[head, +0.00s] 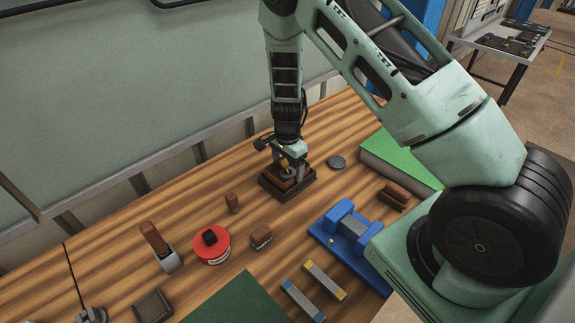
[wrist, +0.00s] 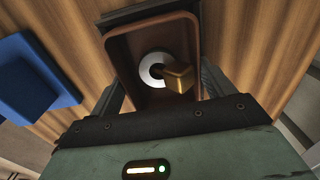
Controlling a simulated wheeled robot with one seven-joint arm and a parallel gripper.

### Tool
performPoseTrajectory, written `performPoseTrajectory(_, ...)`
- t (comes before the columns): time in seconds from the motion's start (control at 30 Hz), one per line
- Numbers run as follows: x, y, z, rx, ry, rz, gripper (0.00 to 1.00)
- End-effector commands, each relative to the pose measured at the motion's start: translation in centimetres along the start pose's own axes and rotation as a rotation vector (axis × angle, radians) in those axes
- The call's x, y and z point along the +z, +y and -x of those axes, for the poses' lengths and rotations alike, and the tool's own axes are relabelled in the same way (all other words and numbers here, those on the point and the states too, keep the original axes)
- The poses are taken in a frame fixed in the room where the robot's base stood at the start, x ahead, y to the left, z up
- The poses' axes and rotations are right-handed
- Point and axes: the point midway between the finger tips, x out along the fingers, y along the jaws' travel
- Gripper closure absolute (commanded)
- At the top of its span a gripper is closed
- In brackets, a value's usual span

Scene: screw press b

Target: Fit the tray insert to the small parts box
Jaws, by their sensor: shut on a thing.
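The tray insert (head: 283,174) is a brown, open, rectangular tray; in the wrist view (wrist: 120,48) it holds a pale ring (wrist: 153,68) and a brass-coloured block (wrist: 179,77). The small parts box (head: 290,196) is dark brown and stands on the bench, with the insert at or just above its opening. Its dark edge shows beside the insert in the wrist view (wrist: 213,75). My gripper (head: 290,165) points down and is shut on the insert. The fingertips are mostly hidden, and I cannot tell how deep the insert sits.
A blue fixture (head: 325,238) stands in front. A wall runs behind.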

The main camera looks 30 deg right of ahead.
Motion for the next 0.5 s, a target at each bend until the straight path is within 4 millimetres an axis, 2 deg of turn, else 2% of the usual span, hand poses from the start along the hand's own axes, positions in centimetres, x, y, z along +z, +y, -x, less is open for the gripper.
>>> performPoseTrajectory(0.5,-0.01,-0.05,-0.27,-0.001,0.0,0.0,0.42)
